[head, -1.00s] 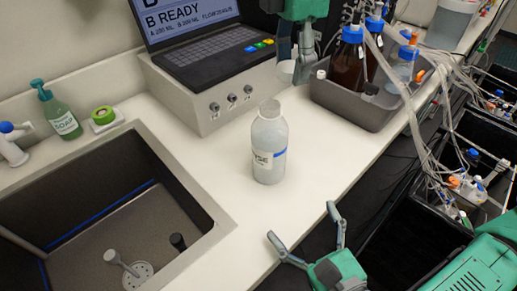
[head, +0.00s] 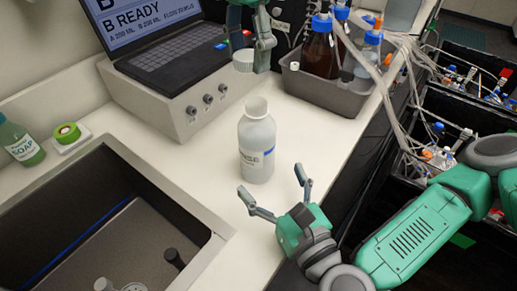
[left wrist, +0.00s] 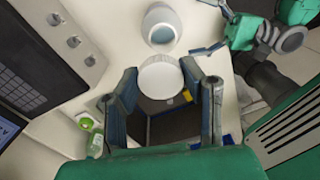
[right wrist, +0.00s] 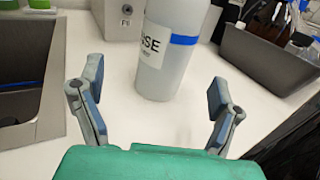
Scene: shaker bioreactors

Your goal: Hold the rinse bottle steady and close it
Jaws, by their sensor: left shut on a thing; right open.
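The rinse bottle (head: 257,145) stands upright and uncapped on the white counter, translucent white with a label and a blue band. It also shows in the left wrist view (left wrist: 161,24) and, with its top cut off, in the right wrist view (right wrist: 170,50). My left gripper (head: 250,60) is shut on the white cap (head: 243,62), held above and behind the bottle; the cap shows between its fingers in the left wrist view (left wrist: 160,77). My right gripper (head: 273,190) is open and empty in front of the bottle, fingers pointing toward it, one to each side in the right wrist view (right wrist: 157,95).
The sink (head: 110,215) lies to the left of the bottle. The control box with a laptop (head: 175,95) stands behind it. A grey tray (head: 320,95) of bottles and tubing is at the back right. The counter beside the bottle is clear.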

